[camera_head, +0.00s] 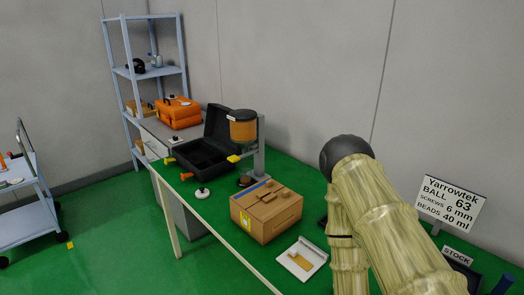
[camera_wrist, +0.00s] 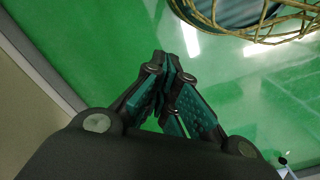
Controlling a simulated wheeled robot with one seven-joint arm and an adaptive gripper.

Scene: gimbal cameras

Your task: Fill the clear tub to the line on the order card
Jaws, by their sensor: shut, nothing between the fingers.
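The order card (camera_head: 449,201) stands at the right in the head view and reads "Yarrowtek, BALL 63, SCREWS 6 mm, BEADS 40 ml". A dispenser with an orange-filled hopper (camera_head: 243,128) stands on a grey post at the back of the green table (camera_head: 212,217); a yellow part juts out below the hopper. I cannot make out the clear tub in either view. My gripper (camera_wrist: 165,65) is shut and empty above a green surface in the wrist view. It does not show in the head view, where my arm covers part of the table.
A brown box (camera_head: 266,212) sits mid-table, with an open black case (camera_head: 207,150) and orange case (camera_head: 179,112) behind. A white tray (camera_head: 302,260) lies in front. In the wrist view, a woven rim (camera_wrist: 255,32) is at the top right. A STOCK sign (camera_head: 457,255) is at right.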

